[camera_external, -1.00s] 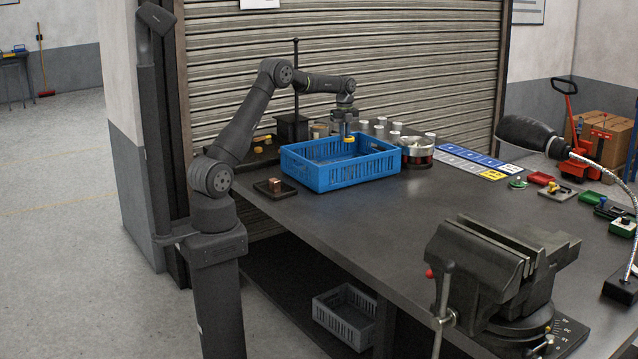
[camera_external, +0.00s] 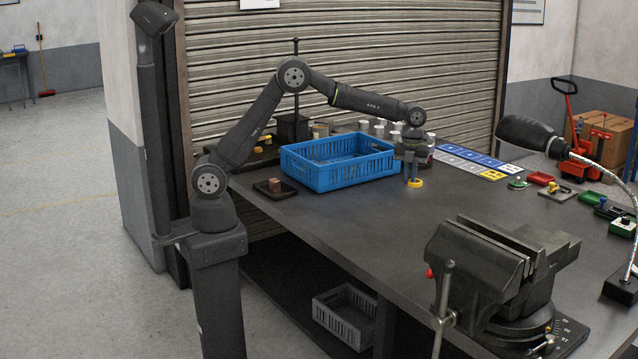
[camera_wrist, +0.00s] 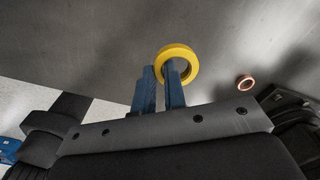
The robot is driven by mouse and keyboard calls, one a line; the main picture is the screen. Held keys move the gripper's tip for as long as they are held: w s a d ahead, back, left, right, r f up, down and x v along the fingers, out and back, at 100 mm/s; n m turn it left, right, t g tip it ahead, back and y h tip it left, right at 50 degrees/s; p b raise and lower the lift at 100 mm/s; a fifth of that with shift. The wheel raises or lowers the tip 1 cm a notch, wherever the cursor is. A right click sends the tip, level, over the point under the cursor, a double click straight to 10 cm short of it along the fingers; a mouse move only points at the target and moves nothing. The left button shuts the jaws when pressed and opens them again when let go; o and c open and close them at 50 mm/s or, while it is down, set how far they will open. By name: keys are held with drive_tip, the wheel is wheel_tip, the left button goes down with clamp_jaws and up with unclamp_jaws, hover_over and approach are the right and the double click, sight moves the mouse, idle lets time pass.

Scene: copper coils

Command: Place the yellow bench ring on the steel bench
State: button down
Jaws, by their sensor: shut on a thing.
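The yellow bench ring (camera_external: 416,183) is in my gripper (camera_external: 412,174), to the right of the blue crate and low over the dark steel bench (camera_external: 345,235). I cannot tell if the ring touches the bench. In the wrist view my gripper's two blue fingers (camera_wrist: 160,84) are shut on the near side of the yellow ring (camera_wrist: 180,48); the far side and its hole show clear. The bench surface (camera_wrist: 90,45) fills the upper part of that view.
The blue crate (camera_external: 325,179) stands to the left of my gripper, with a small dark tray (camera_external: 285,194) in front of it. A large vise (camera_external: 490,270) is at the front right. A copper ring (camera_wrist: 245,82) shows in the wrist view. The middle of the bench is clear.

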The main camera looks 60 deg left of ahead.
drive_tip(key=s+d+m, duration=0.4)
drive_tip(key=s+d, duration=1.3)
drive_tip(key=s, duration=0.1)
hover_over(420, 251)
wheel_tip(420, 251, down, 13)
drive_tip(key=shift+r, duration=0.15)
drive_tip(key=shift+a+f, duration=0.1)
drive_tip(key=shift+f, duration=1.85)
drive_tip(key=shift+f, duration=0.1)
drive_tip(key=c, duration=1.9)
unclamp_jaws()
drive_tip(key=shift+f, duration=0.1)
drive_tip(key=o, duration=0.4)
